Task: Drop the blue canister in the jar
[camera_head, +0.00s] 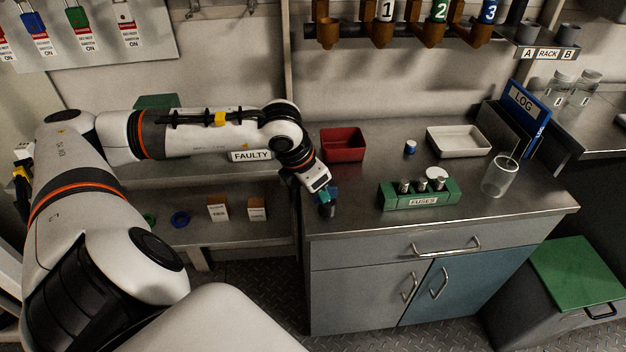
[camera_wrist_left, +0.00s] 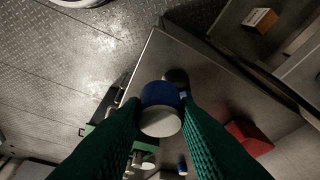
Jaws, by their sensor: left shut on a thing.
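My left gripper (camera_head: 322,193) is at the front left edge of the counter, its green fingers shut on a small cylinder. In the left wrist view the held blue canister (camera_wrist_left: 160,95) has a blue side and a pale end, between the fingertips of my left gripper (camera_wrist_left: 160,112). A dark cylinder (camera_head: 327,211) shows just below the gripper; I cannot tell whether it touches the held one. Another small blue-and-white cylinder (camera_head: 410,147) stands on the counter. A clear glass jar (camera_head: 499,179) stands at the counter's right side, well right of the gripper. My right gripper is not in view.
A green fuse block (camera_head: 420,200) stands between gripper and jar. A blue LOG binder (camera_head: 524,103) stands behind the jar. The counter's front left is mostly clear.

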